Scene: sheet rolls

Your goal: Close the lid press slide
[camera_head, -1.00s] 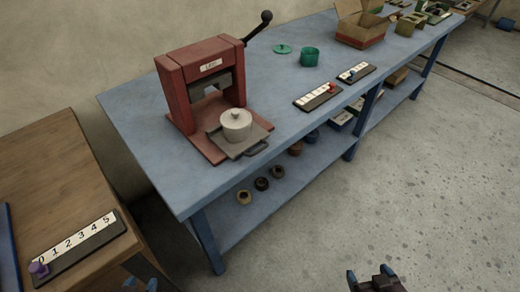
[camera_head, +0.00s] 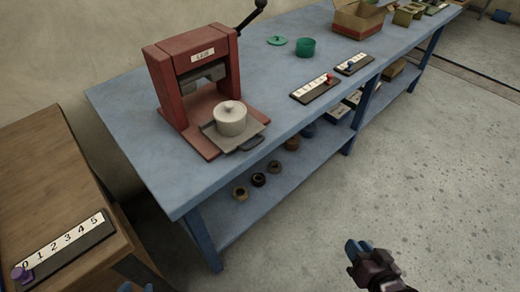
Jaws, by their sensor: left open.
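The red lid press (camera_head: 166,88) stands on the blue bench. Its slide (camera_head: 252,140), a grey plate with a dark front handle, is pulled out toward the bench's front edge. A pale lidded pot (camera_head: 231,120) sits upright on the slide, in front of the press opening. My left gripper (camera_head: 138,277) is open at the bottom edge, mostly cut off, well below and left of the slide. My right gripper (camera_head: 358,248) is over the floor, right of the bench and apart from the slide. Its blue fingertips overlap in the picture, so its opening is unclear.
The bench (camera_head: 140,140) carries a green cup (camera_head: 305,47), a green lid (camera_head: 277,41), two labelled strips (camera_head: 316,88) and a cardboard box (camera_head: 357,20). The press lever (camera_head: 252,15) sticks up behind. A wooden table (camera_head: 40,160) stands at the left. Floor in front is clear.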

